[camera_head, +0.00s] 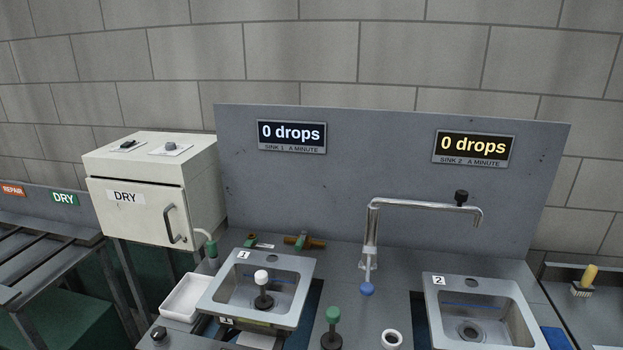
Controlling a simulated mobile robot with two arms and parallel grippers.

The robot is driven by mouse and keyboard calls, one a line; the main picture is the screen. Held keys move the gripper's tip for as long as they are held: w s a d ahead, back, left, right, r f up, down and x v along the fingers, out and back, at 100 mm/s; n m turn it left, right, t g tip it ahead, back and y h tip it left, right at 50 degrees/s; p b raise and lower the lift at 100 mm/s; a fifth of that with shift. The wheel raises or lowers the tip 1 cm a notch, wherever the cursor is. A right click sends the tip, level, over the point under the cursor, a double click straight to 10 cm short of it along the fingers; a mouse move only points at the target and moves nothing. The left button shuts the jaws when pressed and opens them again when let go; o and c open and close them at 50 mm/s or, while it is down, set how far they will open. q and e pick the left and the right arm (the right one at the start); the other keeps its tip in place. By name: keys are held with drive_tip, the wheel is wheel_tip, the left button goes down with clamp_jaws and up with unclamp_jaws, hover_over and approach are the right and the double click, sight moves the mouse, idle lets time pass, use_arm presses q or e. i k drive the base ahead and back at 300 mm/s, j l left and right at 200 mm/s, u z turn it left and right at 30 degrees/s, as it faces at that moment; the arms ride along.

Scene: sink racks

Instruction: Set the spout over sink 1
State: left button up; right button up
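The metal spout (415,204) rises from a post between the two sinks. Its arm reaches right, and its downturned tip (479,218) hangs on the sink 2 side. A black knob (461,197) sits on the arm near the tip. A blue ball (367,289) is low at the foot of the post. Sink 1 (218,293), labelled 1, is left of the post; a white-topped black plunger-like piece (262,288) stands in it. Sink 2 (438,310), labelled 2, is at the right with its drain uncovered. Neither of my grippers is in view.
Displays for sink 1 (291,136) and sink 2 (474,148) both read 0 drops. A green-topped black piece (332,316) and a white ring (391,339) stand between the sinks. A white tray (184,299) and the DRY cabinet (140,221) are left.

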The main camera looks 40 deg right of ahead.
sight(461, 196)
drive_tip(key=z, duration=1.9)
